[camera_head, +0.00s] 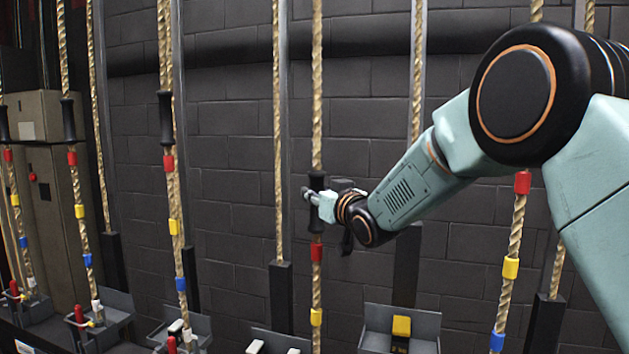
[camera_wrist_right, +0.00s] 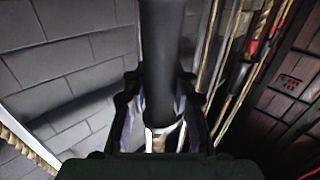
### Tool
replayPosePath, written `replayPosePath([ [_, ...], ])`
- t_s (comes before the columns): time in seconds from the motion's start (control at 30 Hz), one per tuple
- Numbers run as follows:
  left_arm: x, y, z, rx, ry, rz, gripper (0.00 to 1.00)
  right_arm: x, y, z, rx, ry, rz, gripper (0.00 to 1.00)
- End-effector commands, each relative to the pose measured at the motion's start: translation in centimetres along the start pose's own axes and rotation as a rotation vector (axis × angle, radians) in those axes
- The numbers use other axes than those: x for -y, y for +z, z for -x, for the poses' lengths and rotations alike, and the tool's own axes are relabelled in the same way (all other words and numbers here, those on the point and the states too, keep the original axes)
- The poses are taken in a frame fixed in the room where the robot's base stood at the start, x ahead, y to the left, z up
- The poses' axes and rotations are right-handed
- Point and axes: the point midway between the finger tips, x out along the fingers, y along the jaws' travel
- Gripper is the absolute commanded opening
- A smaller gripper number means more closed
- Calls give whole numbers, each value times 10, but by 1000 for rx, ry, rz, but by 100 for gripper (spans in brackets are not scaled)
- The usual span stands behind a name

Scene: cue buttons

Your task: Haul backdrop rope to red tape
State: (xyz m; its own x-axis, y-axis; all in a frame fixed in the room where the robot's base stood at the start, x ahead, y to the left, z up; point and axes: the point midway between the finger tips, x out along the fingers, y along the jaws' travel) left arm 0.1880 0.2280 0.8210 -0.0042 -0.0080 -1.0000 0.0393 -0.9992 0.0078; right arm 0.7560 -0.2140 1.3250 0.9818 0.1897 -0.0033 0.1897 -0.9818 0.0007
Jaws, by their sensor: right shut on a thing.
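The rope in the middle (camera_head: 317,90) hangs vertically and carries a black grip sleeve (camera_head: 317,181). Red tape (camera_head: 317,252) is on this rope just below the sleeve, and yellow tape (camera_head: 316,317) is lower down. My right gripper (camera_head: 314,197) is shut on the black sleeve, coming in from the right. In the right wrist view the dark sleeve (camera_wrist_right: 162,50) stands between the fingers of the gripper (camera_wrist_right: 160,125), with a bit of pale rope below it. My left gripper is not in view.
Other ropes with red, yellow and blue tape hang at left (camera_head: 75,200) and right (camera_head: 514,240). Grey lock brackets (camera_head: 375,335) line the bottom, one with a yellow block (camera_head: 401,326). A dark block wall (camera_head: 230,150) stands behind. A tan cabinet (camera_head: 60,190) is at left.

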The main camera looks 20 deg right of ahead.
Motion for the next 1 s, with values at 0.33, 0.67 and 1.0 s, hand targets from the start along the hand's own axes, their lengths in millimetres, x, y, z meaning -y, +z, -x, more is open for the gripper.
replayPosePath([
  [0.33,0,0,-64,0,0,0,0,0,117,2,16,0,-3,0],
  [0.67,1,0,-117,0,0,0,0,0,217,2,16,0,-3,0],
  [1.0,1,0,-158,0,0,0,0,0,299,3,17,0,-2,0],
])
